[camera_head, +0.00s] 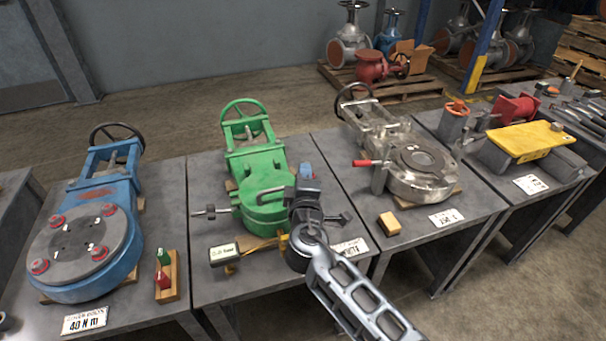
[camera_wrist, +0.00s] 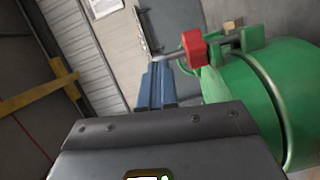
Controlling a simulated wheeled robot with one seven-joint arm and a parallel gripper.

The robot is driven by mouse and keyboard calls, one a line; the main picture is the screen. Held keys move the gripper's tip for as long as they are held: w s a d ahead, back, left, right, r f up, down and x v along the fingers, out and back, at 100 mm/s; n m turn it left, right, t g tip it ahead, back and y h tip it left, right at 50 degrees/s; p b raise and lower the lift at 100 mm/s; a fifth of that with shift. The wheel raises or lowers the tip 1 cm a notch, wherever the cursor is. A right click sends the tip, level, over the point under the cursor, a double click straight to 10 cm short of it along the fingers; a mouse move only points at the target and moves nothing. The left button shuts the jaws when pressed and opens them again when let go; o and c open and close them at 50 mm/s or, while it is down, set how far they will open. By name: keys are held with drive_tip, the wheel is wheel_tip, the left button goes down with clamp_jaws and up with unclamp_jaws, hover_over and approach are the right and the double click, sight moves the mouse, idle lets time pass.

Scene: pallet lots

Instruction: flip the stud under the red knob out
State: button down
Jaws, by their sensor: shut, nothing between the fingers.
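In the wrist view a red knob (camera_wrist: 193,50) sits on a grey stud (camera_wrist: 225,44) that runs into a lug on the green valve (camera_wrist: 245,100). The rod's bare end reaches left of the knob. My gripper (camera_wrist: 157,64) has blue fingers, shut and empty, left of the knob by that end; I cannot tell whether they touch it. In the head view the green valve (camera_head: 262,195) stands on the second table, and my gripper (camera_head: 306,171) is at its right side. The knob there is mostly hidden by my wrist.
A blue valve (camera_head: 85,240) stands on the left table and a silver valve (camera_head: 415,165) with a red-tipped handle (camera_head: 364,162) on the right one. A grey clamp lever (camera_head: 210,211) sticks out left of the green valve. A wooden block (camera_head: 389,222) lies near my arm.

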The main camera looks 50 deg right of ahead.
drive_tip(key=shift+s+d, duration=0.1)
drive_tip(key=s+d+f+m+y+p, duration=0.2)
drive_tip(key=s+d+f+m+y, duration=0.2)
drive_tip(key=d+m, duration=0.5)
drive_tip(key=shift+s+f+m+t+y, duration=0.4)
drive_tip(key=shift+s+f+m, duration=0.55)
drive_tip(key=shift+f, duration=0.1)
idle(0.5)
